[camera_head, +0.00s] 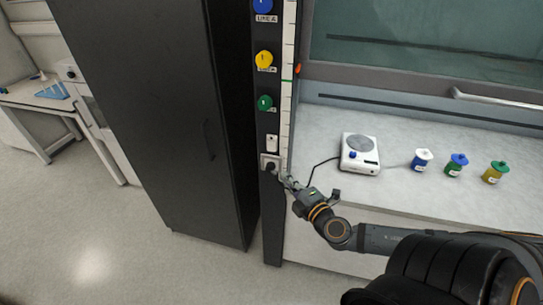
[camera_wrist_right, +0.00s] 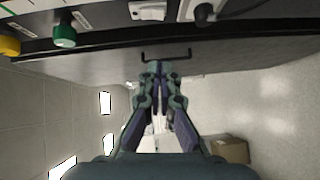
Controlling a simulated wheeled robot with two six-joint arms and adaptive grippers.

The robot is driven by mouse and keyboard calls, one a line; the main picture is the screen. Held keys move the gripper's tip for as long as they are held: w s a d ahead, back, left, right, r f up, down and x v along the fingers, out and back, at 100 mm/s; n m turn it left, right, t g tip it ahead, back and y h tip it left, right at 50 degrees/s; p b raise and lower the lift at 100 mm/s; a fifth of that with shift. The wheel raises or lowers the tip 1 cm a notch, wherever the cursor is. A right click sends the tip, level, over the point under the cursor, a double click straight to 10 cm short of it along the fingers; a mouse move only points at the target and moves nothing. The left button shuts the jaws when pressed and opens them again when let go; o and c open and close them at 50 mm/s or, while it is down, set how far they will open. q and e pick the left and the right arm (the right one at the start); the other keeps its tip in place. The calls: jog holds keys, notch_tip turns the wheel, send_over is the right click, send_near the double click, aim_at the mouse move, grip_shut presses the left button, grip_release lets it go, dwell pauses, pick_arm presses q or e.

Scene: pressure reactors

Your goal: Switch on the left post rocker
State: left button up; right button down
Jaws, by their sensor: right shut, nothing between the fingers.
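The left post (camera_head: 271,213) is a dark upright strip beside the black cabinet. Its small white rocker (camera_head: 271,142) sits below the green knob and above the socket; whether it is on or off is too small to tell. The rocker also shows at the top edge of the right wrist view (camera_wrist_right: 148,11). My right gripper (camera_head: 286,181) is shut and empty, just below and right of the socket, lower than the rocker and apart from it. In the right wrist view its closed fingers (camera_wrist_right: 158,68) point toward the post. My left gripper is out of view.
A socket with a black plug (camera_head: 270,165) sits right below the rocker. Green (camera_head: 265,103), yellow (camera_head: 264,60) and blue (camera_head: 263,5) knobs are above. A white hotplate (camera_head: 360,154) with a cable and three capped bottles (camera_head: 455,166) stand on the bench.

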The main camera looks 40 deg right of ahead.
aim_at(268, 150)
jog(key=w+d, duration=0.1)
jog(key=w, duration=0.3)
jog(key=w+d+f, duration=0.1)
jog(key=w, duration=0.3)
jog(key=w+d+b, duration=0.1)
jog(key=w, duration=0.3)
jog(key=shift+w+d+f, duration=0.15)
jog(key=shift+w+d, duration=0.1)
jog(key=shift+d, duration=0.15)
